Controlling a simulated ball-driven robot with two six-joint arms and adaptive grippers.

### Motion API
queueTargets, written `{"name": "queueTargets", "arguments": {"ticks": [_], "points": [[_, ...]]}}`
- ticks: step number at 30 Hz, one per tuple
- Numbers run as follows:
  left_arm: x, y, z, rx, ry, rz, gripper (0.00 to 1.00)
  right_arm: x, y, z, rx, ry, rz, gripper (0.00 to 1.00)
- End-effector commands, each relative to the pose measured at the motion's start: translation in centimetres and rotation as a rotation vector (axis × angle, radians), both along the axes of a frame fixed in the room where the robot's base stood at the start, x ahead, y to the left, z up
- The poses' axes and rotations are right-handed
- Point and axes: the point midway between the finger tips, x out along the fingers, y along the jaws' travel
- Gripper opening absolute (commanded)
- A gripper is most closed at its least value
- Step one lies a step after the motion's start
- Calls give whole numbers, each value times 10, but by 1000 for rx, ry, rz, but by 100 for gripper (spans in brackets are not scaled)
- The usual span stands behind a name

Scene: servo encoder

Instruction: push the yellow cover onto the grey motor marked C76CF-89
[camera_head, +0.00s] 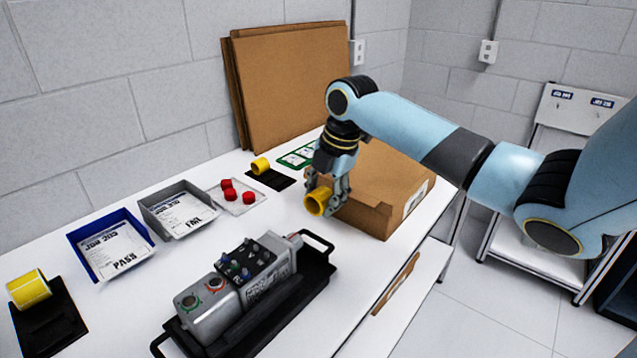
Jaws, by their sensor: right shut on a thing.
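My right gripper (327,197) is shut on the yellow cover (317,203), a short hollow cylinder whose open end shows. It holds the cover tilted, above the table, in front of the cardboard box and apart from the motor. The grey motor (211,308) lies in a black tray (318,272) at the front of the table. Its body has a block with several coloured connectors on top and a narrower end at the right. I cannot read C76CF-89 on it. My left gripper is out of view.
A cardboard box (385,185) stands right behind my right gripper. A blue PASS bin (100,246), a grey FAIL bin (180,210) and red caps (228,195) line the back. A yellow roll (28,289) lies far left, and another yellow piece (260,165) lies on a black pad.

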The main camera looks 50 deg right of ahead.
Motion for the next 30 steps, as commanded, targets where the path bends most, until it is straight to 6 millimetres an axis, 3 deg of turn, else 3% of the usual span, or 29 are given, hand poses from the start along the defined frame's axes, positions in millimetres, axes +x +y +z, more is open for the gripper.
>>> {"name": "queueTargets", "arguments": {"ticks": [6, 15, 21, 30], "points": [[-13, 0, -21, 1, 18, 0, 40, -1, 8, -21, 0, 0, 0, 32], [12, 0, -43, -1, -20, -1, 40, -2, 20, -45, 0, 2, -1, 32], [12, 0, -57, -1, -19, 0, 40, -3, 27, -58, 0, 1, -2, 32], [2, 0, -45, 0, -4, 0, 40, -4, 38, -54, 0, 1, -2, 32]]}}
